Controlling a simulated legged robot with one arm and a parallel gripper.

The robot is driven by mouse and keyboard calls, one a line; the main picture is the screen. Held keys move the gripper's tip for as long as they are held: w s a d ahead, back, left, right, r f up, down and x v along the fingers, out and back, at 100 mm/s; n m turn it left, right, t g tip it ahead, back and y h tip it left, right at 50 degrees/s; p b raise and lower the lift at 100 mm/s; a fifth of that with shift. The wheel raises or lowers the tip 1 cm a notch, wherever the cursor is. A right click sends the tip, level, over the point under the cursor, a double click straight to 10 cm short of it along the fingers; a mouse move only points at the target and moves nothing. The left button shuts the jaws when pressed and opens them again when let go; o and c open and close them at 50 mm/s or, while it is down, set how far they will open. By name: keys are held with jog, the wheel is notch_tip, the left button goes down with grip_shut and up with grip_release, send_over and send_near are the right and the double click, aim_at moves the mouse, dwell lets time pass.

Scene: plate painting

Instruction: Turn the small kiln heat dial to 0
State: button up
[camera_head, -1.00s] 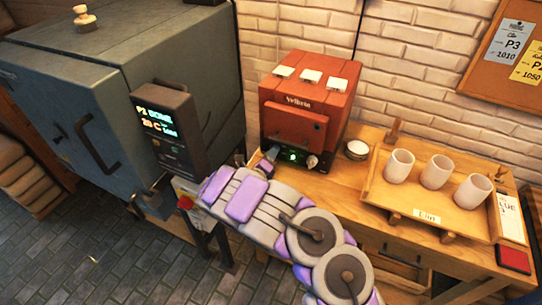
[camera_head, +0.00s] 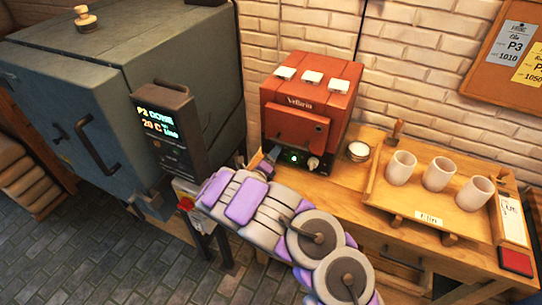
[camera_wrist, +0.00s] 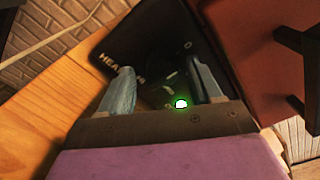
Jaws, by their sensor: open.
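The small kiln (camera_head: 300,122) is the red-orange box on the wooden bench, with a dark control panel and a green light (camera_head: 292,157) at its lower front. My gripper (camera_head: 268,160) is at the left part of that panel. In the wrist view its two blue-grey fingers (camera_wrist: 160,67) are apart, on either side of a dark round heat dial (camera_wrist: 166,84). Lettering reading HEAT, HI and 0 shows around it. The dial's pointer is too dark to read, and finger contact cannot be told. The green light also shows in the wrist view (camera_wrist: 181,104).
A second knob (camera_head: 313,163) sits right of the green light. A small white-topped pot (camera_head: 358,151) and a tray (camera_head: 420,205) with white cups stand right on the bench. A large grey kiln (camera_head: 60,110) with a display box (camera_head: 168,130) stands left.

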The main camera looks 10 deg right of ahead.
jog(key=p+v, duration=0.3)
jog(key=v, duration=1.4)
jog(key=shift+s+a+p, duration=0.15)
jog(key=shift+p, duration=0.25)
